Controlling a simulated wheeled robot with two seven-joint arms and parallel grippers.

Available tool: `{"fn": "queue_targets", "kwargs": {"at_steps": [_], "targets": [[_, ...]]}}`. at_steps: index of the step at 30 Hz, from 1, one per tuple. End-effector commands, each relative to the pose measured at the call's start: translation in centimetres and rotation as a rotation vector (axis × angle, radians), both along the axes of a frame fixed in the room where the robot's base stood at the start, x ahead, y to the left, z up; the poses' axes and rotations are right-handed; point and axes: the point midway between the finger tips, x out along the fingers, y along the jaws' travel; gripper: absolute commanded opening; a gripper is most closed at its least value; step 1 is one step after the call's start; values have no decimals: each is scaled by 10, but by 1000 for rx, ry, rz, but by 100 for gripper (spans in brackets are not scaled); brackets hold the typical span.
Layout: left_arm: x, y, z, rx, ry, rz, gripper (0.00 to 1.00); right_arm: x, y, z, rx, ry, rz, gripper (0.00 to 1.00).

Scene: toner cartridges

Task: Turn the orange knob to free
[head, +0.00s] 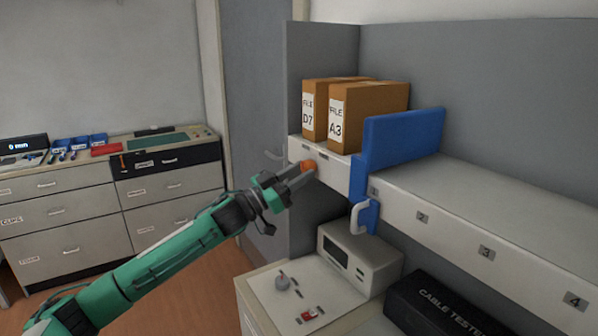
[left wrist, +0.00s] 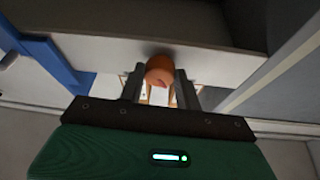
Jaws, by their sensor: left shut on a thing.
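The orange knob (head: 307,166) sits on the white front edge of the shelf, below the file boxes. In the left wrist view the knob (left wrist: 159,67) is round, with a small red mark on its face. My left gripper (head: 301,172) is shut on the knob, its two fingers on either side of it. The fingers also show around the knob in the left wrist view (left wrist: 160,80). The fingers hide part of the knob, and I cannot read its setting. My right gripper is in neither view.
A blue divider (head: 402,139) with a white handle (head: 358,217) stands on the shelf (head: 470,217), right of two brown file boxes (head: 368,115). Below are a grey device (head: 361,256) and a black cable tester box (head: 440,304). Drawer cabinets (head: 60,205) stand at left.

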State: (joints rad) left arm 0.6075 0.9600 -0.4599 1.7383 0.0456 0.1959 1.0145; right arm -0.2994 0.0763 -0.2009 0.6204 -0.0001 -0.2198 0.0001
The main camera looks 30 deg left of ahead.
Motion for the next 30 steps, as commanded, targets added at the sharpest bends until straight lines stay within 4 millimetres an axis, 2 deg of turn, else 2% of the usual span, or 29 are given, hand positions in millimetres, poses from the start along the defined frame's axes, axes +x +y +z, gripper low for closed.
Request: {"fn": "queue_targets", "kwargs": {"at_steps": [30], "targets": [[4, 8, 9, 828, -487, 0, 11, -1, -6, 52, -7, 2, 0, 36]]}}
